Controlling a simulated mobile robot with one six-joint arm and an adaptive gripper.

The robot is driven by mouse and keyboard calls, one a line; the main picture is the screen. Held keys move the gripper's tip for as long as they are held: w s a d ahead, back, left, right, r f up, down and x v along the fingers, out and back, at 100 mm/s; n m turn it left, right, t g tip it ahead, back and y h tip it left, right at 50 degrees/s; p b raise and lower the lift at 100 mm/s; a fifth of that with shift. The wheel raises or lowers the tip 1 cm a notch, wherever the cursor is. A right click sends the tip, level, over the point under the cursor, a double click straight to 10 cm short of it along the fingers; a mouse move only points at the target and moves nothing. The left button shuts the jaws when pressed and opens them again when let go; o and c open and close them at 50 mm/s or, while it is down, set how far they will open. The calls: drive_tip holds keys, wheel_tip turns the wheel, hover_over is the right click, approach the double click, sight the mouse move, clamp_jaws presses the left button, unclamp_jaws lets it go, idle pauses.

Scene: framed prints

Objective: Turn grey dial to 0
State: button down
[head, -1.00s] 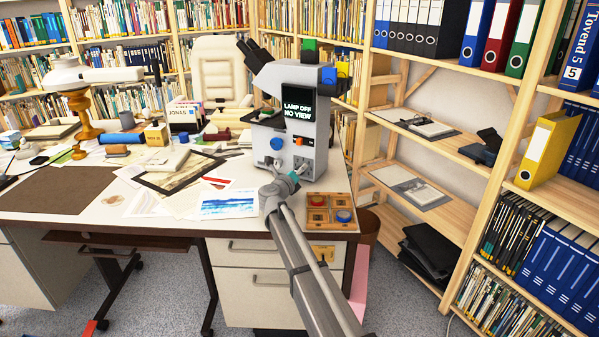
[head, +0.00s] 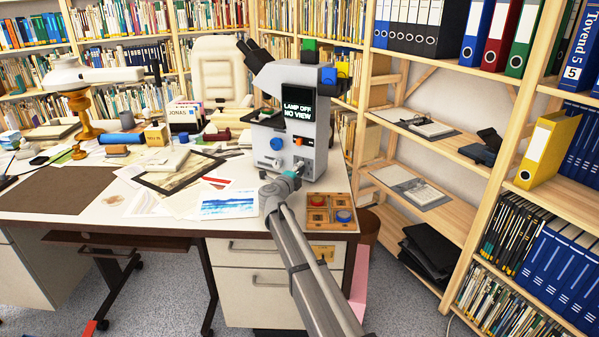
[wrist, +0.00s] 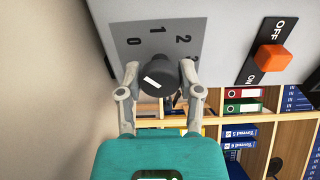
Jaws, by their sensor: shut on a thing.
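The grey dial (wrist: 158,78) sits on the light grey front panel of the microscope (head: 305,100). In the wrist view a dark plate around it carries the numbers 0, 1 and 2, with another partly hidden at the right. A short white mark shows on the dial's face; which number it points to is hard to tell. My gripper (wrist: 161,80) has one finger on each side of the dial and is shut on it. In the head view my gripper (head: 296,173) reaches the low front of the microscope, and the dial is hidden there.
An orange switch (wrist: 273,58) on an OFF/ON plate is right of the dial. The microscope's screen (head: 298,108) reads "LAMP OFF NO VIEW". A blue knob (head: 276,144) sits above my gripper. A wooden tray (head: 318,221) and a blue print (head: 229,204) lie on the desk nearby.

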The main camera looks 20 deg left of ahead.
idle(0.4)
drive_tip(key=shift+c, duration=1.3)
unclamp_jaws()
drive_tip(key=shift+s, duration=0.15)
drive_tip(key=s, duration=0.7)
drive_tip(key=s+a, duration=0.1)
drive_tip(key=s, duration=0.3)
drive_tip(key=shift+s+a, duration=0.1)
drive_tip(key=shift+s, duration=0.25)
